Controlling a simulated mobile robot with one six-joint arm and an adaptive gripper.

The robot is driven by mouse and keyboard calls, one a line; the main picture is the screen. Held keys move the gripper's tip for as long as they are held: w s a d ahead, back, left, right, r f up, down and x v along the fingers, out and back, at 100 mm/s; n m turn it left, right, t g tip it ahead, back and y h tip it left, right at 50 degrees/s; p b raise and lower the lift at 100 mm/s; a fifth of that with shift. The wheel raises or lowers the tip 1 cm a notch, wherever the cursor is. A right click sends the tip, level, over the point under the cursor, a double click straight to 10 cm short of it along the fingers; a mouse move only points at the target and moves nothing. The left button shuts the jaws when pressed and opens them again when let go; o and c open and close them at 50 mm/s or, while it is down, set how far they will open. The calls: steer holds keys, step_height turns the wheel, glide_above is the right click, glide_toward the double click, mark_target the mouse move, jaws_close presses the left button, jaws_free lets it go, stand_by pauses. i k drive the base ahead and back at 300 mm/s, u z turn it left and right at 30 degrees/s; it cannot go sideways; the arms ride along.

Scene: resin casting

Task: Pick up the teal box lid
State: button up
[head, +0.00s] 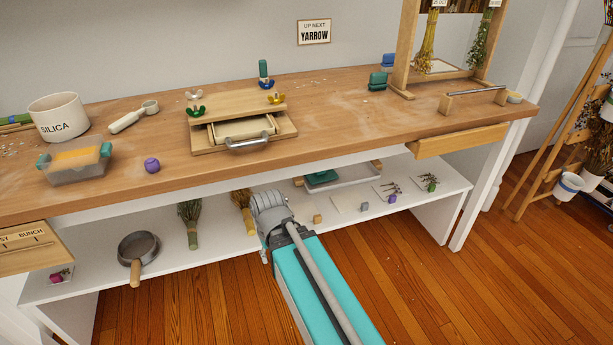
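A teal, flat, lid-like piece (322,177) lies in or on a pale tray on the lower shelf, just beyond my arm. I cannot tell for certain that it is the box lid. My gripper (268,202) is at the far end of my teal arm, in front of the shelf, apart from both things. Its fingers are too small and turned away to show whether they are open or shut.
The lower shelf (100,283) holds a pan (138,248), dried bunches (190,222) and small blocks. The floor in front is clear.

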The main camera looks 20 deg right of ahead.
mark_target(317, 178)
steer(key=u, duration=0.6)
steer(key=k, duration=0.95)
steer(key=z, duration=0.35)
steer(key=i, duration=0.5)
